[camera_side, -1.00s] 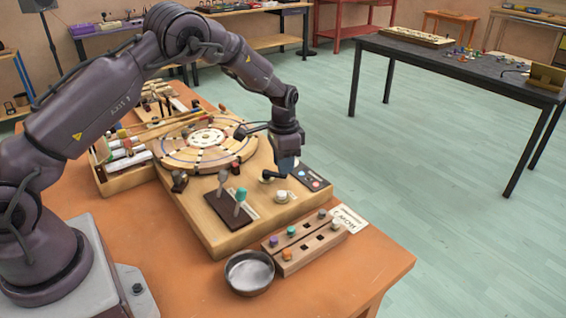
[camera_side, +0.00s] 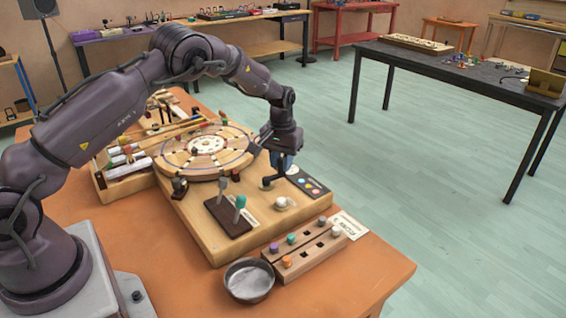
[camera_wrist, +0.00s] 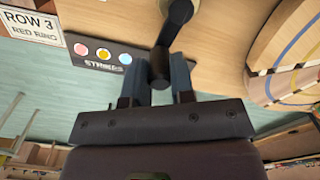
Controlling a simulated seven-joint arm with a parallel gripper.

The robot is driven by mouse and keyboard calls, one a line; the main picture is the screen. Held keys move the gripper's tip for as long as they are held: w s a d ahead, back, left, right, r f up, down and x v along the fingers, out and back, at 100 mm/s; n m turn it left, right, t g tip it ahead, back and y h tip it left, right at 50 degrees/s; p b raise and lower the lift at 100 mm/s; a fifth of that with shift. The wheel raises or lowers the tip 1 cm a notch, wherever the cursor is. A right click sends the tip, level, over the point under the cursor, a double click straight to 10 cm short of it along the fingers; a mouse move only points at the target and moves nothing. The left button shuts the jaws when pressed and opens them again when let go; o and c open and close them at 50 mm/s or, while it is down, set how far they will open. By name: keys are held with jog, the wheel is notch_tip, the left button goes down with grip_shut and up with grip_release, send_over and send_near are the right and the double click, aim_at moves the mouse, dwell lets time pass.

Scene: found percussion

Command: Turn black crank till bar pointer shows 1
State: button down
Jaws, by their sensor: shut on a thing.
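The black crank (camera_side: 271,181) is on the wooden board, right of the round wheel. In the wrist view the crank (camera_wrist: 170,35) runs down from its hub at the top edge to a rounded handle between my fingers. My gripper (camera_side: 283,170) is shut on that handle, with one blue-grey finger on each side; it also shows in the wrist view (camera_wrist: 161,82). In the side view the fingers partly hide the handle. The wheel (camera_side: 238,158) is pale wood with coloured rings. I cannot make out the bar pointer or its reading.
A panel with coloured dots (camera_side: 309,184) lies just right of the crank. The table's right front corner is clear.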

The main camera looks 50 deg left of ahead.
aim_at(281, 158)
jog(key=shift+a+r+n, duration=0.1)
jog(key=shift+a+n, duration=0.15)
jog(key=shift+n, duration=0.25)
jog(key=c, duration=1)
grip_release()
jog(key=shift+o, duration=0.2)
notch_tip(281, 158, up, 13)
jog(key=shift+w, duration=0.1)
